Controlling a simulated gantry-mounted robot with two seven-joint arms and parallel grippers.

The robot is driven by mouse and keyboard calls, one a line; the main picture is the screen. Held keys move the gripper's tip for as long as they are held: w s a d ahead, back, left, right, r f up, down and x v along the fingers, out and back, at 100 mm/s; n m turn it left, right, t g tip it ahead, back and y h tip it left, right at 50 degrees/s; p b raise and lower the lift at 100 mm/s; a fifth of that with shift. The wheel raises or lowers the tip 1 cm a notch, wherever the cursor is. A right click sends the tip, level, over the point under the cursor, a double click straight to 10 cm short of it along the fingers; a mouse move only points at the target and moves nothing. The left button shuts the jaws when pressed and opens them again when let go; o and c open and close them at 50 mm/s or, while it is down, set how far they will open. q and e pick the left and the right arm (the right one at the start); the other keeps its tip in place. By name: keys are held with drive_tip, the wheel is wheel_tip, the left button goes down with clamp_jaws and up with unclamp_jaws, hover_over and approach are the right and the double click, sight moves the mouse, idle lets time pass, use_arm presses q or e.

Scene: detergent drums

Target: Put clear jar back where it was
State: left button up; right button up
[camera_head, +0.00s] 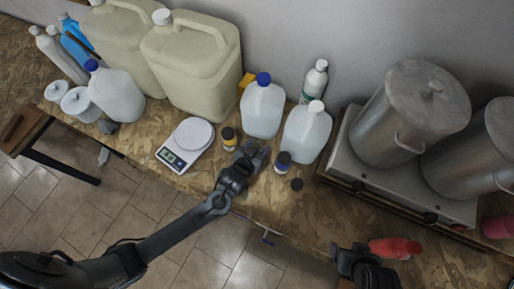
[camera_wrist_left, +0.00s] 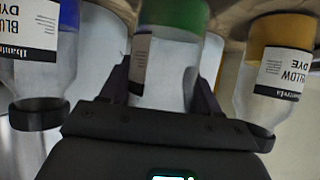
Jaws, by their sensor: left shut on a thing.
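My left gripper (camera_head: 252,153) is low over the wooden worktop, between a yellow-dye jar (camera_head: 228,139) and a blue-dye jar (camera_head: 283,162). In the left wrist view its fingers (camera_wrist_left: 163,85) are shut on a clear jar (camera_wrist_left: 165,75) with a green band at the picture's top. In the head view the gripper hides this jar. I cannot tell whether the jar touches the worktop. The blue-labelled jar (camera_wrist_left: 35,60) and yellow-labelled jar (camera_wrist_left: 275,70) flank it. My right gripper (camera_head: 352,260) is at the bottom right; its jaws are unclear.
A digital scale (camera_head: 187,143) stands left of the jars. Two translucent jugs (camera_head: 263,108) (camera_head: 306,132) stand close behind. A black cap (camera_head: 297,184) lies to the right. A red bottle (camera_head: 394,248) lies beside my right gripper. Metal pots (camera_head: 408,115) stand on a burner at right.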

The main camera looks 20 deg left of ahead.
use_arm(q)
drive_tip(key=shift+f, duration=0.5)
drive_tip(key=shift+f, duration=0.1)
drive_tip(key=o, duration=1.1)
drive_tip(key=shift+o, duration=0.2)
drive_tip(key=shift+s+r, duration=0.1)
drive_tip(key=shift+r, duration=0.1)
drive_tip(key=s+a+r+g, duration=0.2)
drive_tip(key=s+r+g, duration=0.1)
drive_tip(key=s, duration=0.4)
drive_tip(key=s+a+r+m+g, duration=0.1)
drive_tip(key=s+a+r+g, duration=0.1)
drive_tip(key=s, duration=0.6)
drive_tip(key=s+a+r+g, duration=0.3)
drive_tip(key=s+r, duration=0.2)
drive_tip(key=s, duration=0.3)
drive_tip(key=shift+a+g, duration=0.25)
drive_tip(key=shift+g, duration=0.05)
